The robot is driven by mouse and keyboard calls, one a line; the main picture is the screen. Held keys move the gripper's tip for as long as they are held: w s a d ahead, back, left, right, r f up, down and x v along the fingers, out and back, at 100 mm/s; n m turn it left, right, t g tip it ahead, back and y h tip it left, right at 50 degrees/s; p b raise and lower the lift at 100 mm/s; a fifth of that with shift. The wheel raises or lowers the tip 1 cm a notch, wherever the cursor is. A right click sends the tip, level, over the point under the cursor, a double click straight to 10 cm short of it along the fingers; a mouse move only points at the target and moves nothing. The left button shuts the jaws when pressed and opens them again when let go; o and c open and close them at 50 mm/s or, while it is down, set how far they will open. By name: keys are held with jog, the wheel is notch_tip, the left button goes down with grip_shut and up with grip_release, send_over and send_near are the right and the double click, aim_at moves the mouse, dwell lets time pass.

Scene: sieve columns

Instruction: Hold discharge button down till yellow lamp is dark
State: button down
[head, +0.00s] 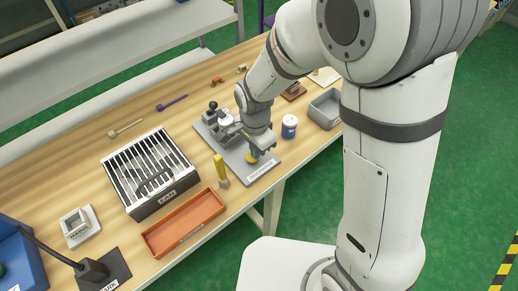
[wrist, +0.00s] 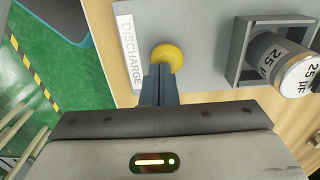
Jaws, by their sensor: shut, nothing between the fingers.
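A round yellow button (wrist: 168,56) sits on a grey panel (wrist: 205,35) beside a white label reading DISCHARGE (wrist: 129,50). It also shows in the head view (head: 251,158), just under my gripper. My gripper (wrist: 160,72) is shut and empty, fingertips at the button's near edge. They overlap it in the wrist view; I cannot tell whether they touch or press it. I cannot pick out a separate yellow lamp; my arm hides part of the panel.
On the wooden bench (head: 110,150), a slotted rack (head: 150,172), an orange tray (head: 184,222) and an upright yellow-handled tool (head: 220,170) are left of the panel. A blue-and-white jar (head: 289,126) and a grey bin (head: 325,108) stand right. The bench's front edge is close.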

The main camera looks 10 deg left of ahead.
jog(key=shift+f, duration=0.1)
jog(key=shift+f+b, duration=0.8)
jog(key=shift+s+d+f, duration=0.2)
jog(key=shift+s+d, duration=0.05)
jog(key=shift+s, duration=0.05)
jog(key=shift+f, duration=0.1)
jog(key=shift+s+f+b, duration=0.1)
jog(key=shift+b, duration=0.2)
dwell(0.3)
jog(key=shift+r+p, duration=0.35)
jog(key=shift+r, duration=0.15)
notch_tip(320, 180, up, 15)
jog(key=p, duration=0.3)
jog(key=shift+w+a+f, duration=0.2)
jog(key=shift+w+a, duration=0.05)
jog(key=shift+w, duration=0.15)
